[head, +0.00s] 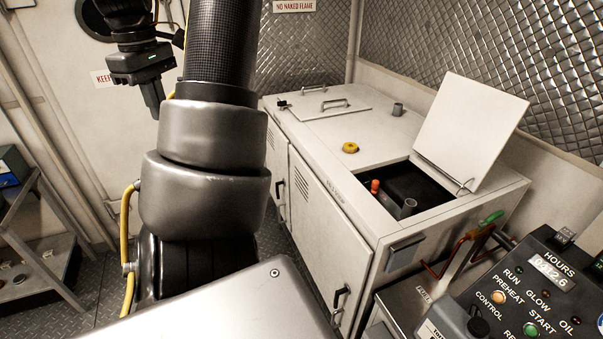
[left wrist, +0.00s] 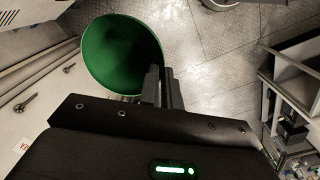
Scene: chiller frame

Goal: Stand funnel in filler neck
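The green funnel (left wrist: 112,52) shows in the left wrist view with its wide mouth facing the camera. The fingers of my left gripper (left wrist: 161,86) are close together at its right edge and appear shut on it. In the head view my left gripper (head: 153,98) hangs at upper left, in front of the door; the funnel is not visible there, probably hidden behind my arm. A short grey neck (head: 410,206) stands in the open hatch of the white cabinet (head: 330,185), at right; it looks like the filler neck. My right gripper is not in view.
A raised lid (head: 468,130) stands behind the hatch. A red-orange part (head: 375,186) is inside it. A yellow cap (head: 350,147) and a grey stub (head: 398,109) are on the cabinet top. A control panel (head: 530,290) is at lower right, shelving (head: 40,240) at left.

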